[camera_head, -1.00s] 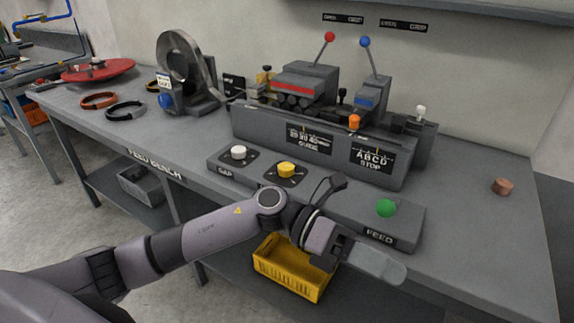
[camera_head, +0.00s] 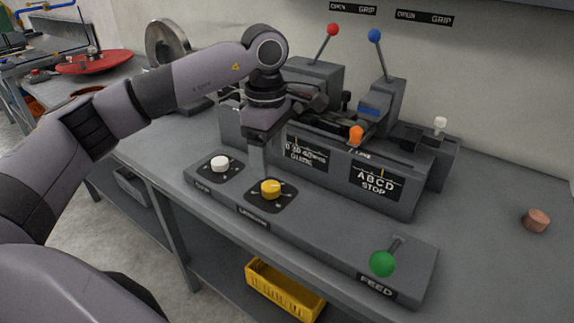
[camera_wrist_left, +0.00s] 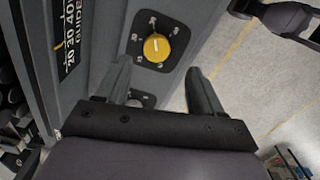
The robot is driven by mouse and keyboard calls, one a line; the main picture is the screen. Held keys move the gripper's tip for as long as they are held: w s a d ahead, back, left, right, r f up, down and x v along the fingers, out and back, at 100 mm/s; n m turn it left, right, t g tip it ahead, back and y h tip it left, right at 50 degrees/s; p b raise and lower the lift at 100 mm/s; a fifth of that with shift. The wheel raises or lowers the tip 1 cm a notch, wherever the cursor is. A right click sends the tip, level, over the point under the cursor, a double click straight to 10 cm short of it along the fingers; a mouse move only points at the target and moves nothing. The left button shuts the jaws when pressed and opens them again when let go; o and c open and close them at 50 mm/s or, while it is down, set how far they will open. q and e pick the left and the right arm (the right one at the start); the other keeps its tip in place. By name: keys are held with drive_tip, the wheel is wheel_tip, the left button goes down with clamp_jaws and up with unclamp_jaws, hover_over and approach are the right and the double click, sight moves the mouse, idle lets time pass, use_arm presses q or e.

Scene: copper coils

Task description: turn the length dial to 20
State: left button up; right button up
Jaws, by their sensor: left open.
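The length dial is a yellow knob (camera_head: 270,188) on a black plate on the sloped front panel. In the left wrist view the yellow knob (camera_wrist_left: 157,47) shows a pale pointer mark toward the upper left and small numbers around it, too small to read surely. My left gripper (camera_head: 258,168) points down just behind the knob in the head view. In the left wrist view its open fingers (camera_wrist_left: 158,66) stand apart on either side below the knob, with nothing between them. I cannot tell its height above the panel. My right gripper is not clearly seen.
A white knob (camera_head: 220,163) sits left of the yellow one. A green-balled feed lever (camera_head: 382,263) is to the right. Behind stand the guide and stop housing, an orange knob (camera_head: 356,133), and red (camera_head: 333,30) and blue (camera_head: 375,36) levers. A copper piece (camera_head: 536,220) lies at right.

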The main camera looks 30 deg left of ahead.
sight(271, 185)
use_arm(q)
drive_tip(key=shift+w+a, duration=0.1)
drive_tip(key=shift+w, duration=0.25)
drive_tip(key=shift+f, duration=0.35)
drive_tip(key=shift+s+f, duration=0.15)
drive_tip(key=shift+f, duration=3)
drive_tip(key=c, duration=1.1)
